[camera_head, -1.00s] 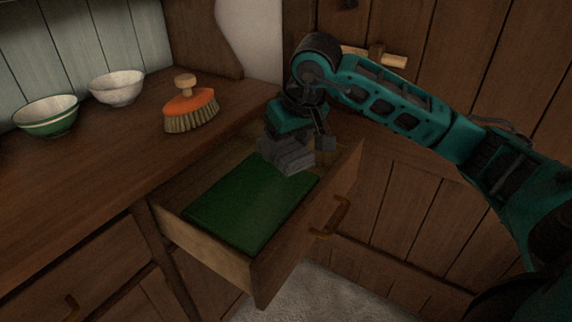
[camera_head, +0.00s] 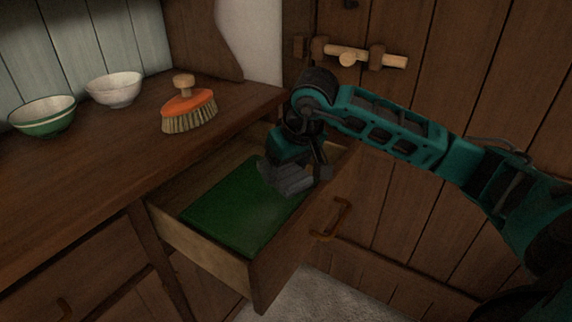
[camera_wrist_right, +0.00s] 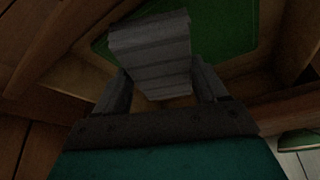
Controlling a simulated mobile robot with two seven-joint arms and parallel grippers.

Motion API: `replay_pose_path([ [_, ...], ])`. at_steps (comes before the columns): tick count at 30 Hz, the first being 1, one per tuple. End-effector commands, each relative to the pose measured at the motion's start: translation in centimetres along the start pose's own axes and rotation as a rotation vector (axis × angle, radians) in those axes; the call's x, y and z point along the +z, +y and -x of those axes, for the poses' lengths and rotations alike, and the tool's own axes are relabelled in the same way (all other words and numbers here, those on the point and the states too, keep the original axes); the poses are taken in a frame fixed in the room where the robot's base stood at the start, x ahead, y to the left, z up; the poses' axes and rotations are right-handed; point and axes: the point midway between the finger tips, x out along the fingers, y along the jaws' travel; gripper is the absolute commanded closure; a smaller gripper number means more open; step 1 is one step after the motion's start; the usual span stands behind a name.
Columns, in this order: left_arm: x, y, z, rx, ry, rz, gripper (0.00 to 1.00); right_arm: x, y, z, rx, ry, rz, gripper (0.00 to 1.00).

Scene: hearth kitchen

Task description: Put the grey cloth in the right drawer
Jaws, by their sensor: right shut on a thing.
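The grey cloth (camera_head: 289,182) is a small folded bundle held by my right gripper (camera_head: 300,170). In the wrist view the cloth (camera_wrist_right: 151,55) sits between the two fingers of the right gripper (camera_wrist_right: 160,88), which is shut on it. The right drawer (camera_head: 276,272) is pulled open. The cloth is over the drawer's right back part, near a flat green thing (camera_head: 235,212) lying inside. I cannot tell whether the cloth touches it. My left gripper is out of view.
An orange brush (camera_head: 188,110) stands on the wooden counter (camera_head: 95,165). A green bowl (camera_head: 43,117) and a white bowl (camera_head: 115,88) stand further left. The drawer's handle (camera_head: 331,217) sticks out at its front. A plank door with a wooden latch (camera_head: 362,57) is behind my arm.

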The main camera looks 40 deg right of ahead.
Motion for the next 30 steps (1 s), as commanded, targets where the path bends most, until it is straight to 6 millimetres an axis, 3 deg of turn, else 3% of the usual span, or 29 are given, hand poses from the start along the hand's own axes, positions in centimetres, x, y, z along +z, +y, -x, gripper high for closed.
replay_pose_path([
  [4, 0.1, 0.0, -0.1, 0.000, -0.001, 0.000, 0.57, 0.0, 0.0, -0.1, 0.000, 0.001, 0.000, 0.53],
  [5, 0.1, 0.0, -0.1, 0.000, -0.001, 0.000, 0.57, 0.0, 0.0, -0.1, 0.000, 0.000, 0.000, 0.26],
  [12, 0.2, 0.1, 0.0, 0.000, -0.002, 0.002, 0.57, 0.0, 0.0, -0.1, 0.000, 0.000, 0.000, 0.03],
  [23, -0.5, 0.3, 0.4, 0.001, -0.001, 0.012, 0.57, -0.3, -0.1, 0.6, -0.002, 0.000, 0.000, 0.03],
  [26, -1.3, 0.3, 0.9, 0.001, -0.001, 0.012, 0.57, -0.7, -0.1, 1.8, -0.002, 0.001, 0.001, 0.03],
  [30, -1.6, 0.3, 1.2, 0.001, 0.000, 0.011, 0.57, -0.6, 0.1, 5.0, 0.002, 0.005, 0.003, 0.03],
])
